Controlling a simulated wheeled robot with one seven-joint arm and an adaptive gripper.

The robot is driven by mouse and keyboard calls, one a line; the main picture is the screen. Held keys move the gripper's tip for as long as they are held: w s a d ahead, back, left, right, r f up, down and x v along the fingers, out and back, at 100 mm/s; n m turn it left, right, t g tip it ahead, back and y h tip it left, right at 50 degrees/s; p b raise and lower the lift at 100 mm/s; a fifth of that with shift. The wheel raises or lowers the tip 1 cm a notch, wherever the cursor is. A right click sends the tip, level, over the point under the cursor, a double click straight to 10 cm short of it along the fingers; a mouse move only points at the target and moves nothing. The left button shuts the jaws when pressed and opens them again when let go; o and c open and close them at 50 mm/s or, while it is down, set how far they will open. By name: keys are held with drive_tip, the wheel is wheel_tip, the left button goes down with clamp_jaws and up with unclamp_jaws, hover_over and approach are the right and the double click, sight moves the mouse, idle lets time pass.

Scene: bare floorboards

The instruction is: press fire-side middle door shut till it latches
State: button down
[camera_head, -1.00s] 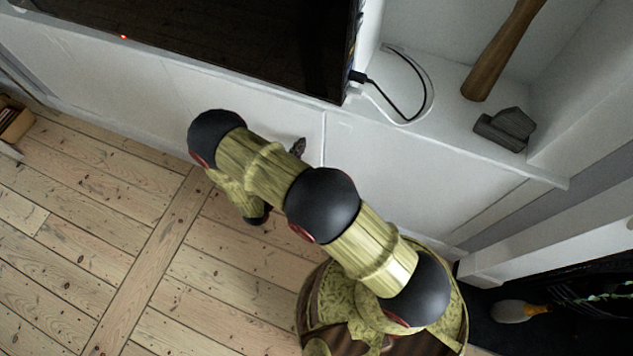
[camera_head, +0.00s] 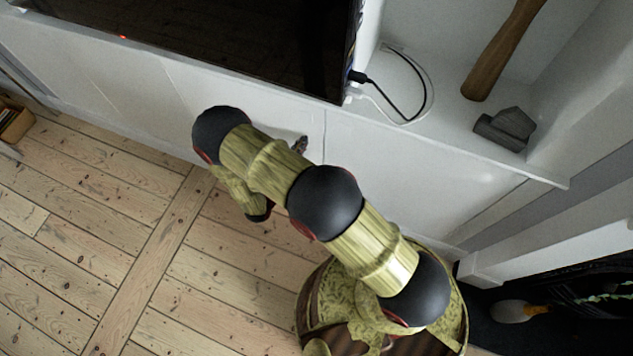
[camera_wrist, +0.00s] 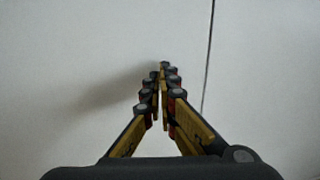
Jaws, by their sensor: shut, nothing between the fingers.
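The white cabinet door (camera_head: 285,122) lies below the dark screen, left of an upright seam, and is partly hidden behind my arm. It looks flush or nearly flush with the panel on its right; I cannot tell whether it is latched. My gripper (camera_head: 301,145) is at this door near its right edge, mostly hidden by my arm. In the wrist view, my shut, empty gripper (camera_wrist: 163,70) points at the plain white door face (camera_wrist: 80,65), with the thin dark seam (camera_wrist: 208,60) to its right. The fingertips are at or very close to the face; contact is not clear.
A white panel (camera_head: 410,170) continues to the right. A shelf above it holds a black cable (camera_head: 400,119) and a wooden-handled hammer (camera_head: 500,55). A dark fireplace recess (camera_head: 560,300) is at lower right. Bare floorboards (camera_head: 110,240) are clear at left.

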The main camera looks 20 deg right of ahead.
drive_tip(key=v, duration=1.2)
drive_tip(key=shift+s+a, duration=0.15)
drive_tip(key=shift+a, duration=0.05)
idle(0.9)
